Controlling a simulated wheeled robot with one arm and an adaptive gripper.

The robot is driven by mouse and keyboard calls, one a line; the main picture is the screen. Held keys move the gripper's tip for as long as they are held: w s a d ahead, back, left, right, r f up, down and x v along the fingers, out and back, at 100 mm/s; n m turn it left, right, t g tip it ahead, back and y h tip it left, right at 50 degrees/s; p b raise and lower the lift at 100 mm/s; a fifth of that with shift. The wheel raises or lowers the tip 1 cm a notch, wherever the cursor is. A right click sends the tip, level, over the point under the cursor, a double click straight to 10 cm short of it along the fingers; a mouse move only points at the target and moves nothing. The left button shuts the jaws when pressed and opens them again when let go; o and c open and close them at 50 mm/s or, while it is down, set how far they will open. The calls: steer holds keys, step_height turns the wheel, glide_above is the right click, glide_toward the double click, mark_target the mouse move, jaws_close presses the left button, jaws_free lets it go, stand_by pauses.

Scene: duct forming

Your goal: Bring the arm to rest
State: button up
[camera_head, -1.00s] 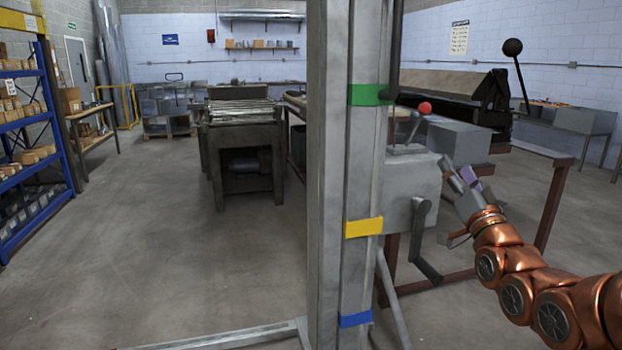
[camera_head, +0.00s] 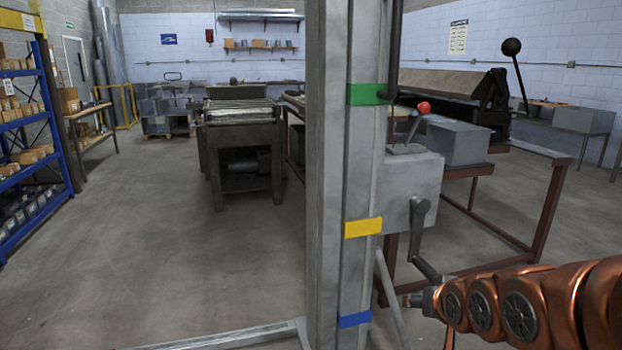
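My copper-coloured arm reaches in from the right edge, low in the head view. My gripper (camera_head: 416,300) is at its left end, small and partly hidden by the arm's own wrist. I cannot tell whether its fingers are open or shut, and I see nothing held in it. It appears just below the hand crank (camera_head: 420,240) and right of the post's slanted brace. I cannot tell whether it touches either one.
A tall grey post (camera_head: 340,130) with green, yellow and blue bands stands in front. A grey box (camera_head: 412,190) with a red-knobbed lever (camera_head: 424,108) is beside it. A brown-legged table (camera_head: 545,210) is behind. Blue shelving (camera_head: 60,110) is far left. The left floor is clear.

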steer(key=s+a+f+n+g, duration=0.15)
steer(key=s+g, duration=0.25)
steer(key=s, duration=0.7)
steer(key=s+a+f+g, duration=0.2)
steer(key=s+f+g, duration=0.15)
steer(key=s, duration=0.65)
steer(key=s+a+f+g, duration=0.1)
steer(key=s+g, duration=0.3)
steer(key=s, duration=0.7)
step_height(320, 180, up, 13)
steer(key=p, duration=1.2)
steer(key=shift+r+p, duration=0.15)
steer(key=shift+p, duration=0.2)
steer(key=shift+a, duration=0.1)
